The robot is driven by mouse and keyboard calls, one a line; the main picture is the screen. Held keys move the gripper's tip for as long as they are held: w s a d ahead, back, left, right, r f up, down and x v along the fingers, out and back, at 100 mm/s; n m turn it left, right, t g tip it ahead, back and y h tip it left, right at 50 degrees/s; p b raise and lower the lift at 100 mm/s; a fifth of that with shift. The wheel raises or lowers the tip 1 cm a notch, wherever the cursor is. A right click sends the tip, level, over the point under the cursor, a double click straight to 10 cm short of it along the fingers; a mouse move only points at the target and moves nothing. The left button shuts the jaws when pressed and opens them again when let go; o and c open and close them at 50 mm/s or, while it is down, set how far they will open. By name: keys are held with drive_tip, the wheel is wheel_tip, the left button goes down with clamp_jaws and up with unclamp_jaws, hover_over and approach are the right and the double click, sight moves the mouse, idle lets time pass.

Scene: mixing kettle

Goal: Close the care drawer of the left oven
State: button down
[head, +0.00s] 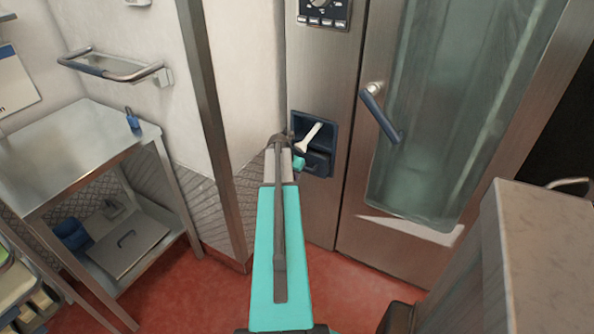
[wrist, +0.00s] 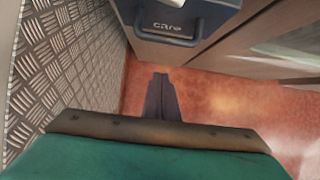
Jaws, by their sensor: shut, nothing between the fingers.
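The care drawer (head: 319,166) is a dark blue box in the narrow steel panel of the left oven (head: 342,60), left of the glass door. In the wrist view its front (wrist: 150,22) shows at the top, with "care" lettering and a dark bar handle (wrist: 168,40). The drawer seems to stand out of the panel; how far is unclear. A white elongated piece (head: 310,137) sticks up above it. My gripper (wrist: 160,78) is shut and empty, below and apart from the drawer front in the wrist view. In the head view my arm hides its fingertips.
The oven's glass door (head: 430,110) with its blue handle (head: 380,115) is right of the drawer. A steel table (head: 65,145) stands left, and a worktop block (head: 545,240) at the right front. Patterned metal wall plating (wrist: 65,60) runs close left of my gripper. Red floor lies below.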

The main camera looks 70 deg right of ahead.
drive_tip(key=v, duration=1)
drive_tip(key=shift+b, duration=0.45)
drive_tip(key=shift+d, duration=0.15)
drive_tip(key=s+r+m+g+h+b, duration=0.2)
drive_tip(key=s+m+h+b, duration=0.15)
drive_tip(key=s+h, duration=0.2)
drive_tip(key=w+a+f+n+t+h+b, duration=0.1)
drive_tip(key=w+a+f+n+h+b, duration=0.2)
drive_tip(key=w+a+f+b, duration=0.3)
wheel_tip(320, 180, down, 3)
drive_tip(key=shift+r+b, duration=0.15)
drive_tip(key=shift+b, duration=0.85)
drive_tip(key=shift+d+n, duration=0.15)
drive_tip(key=shift+n, duration=0.1)
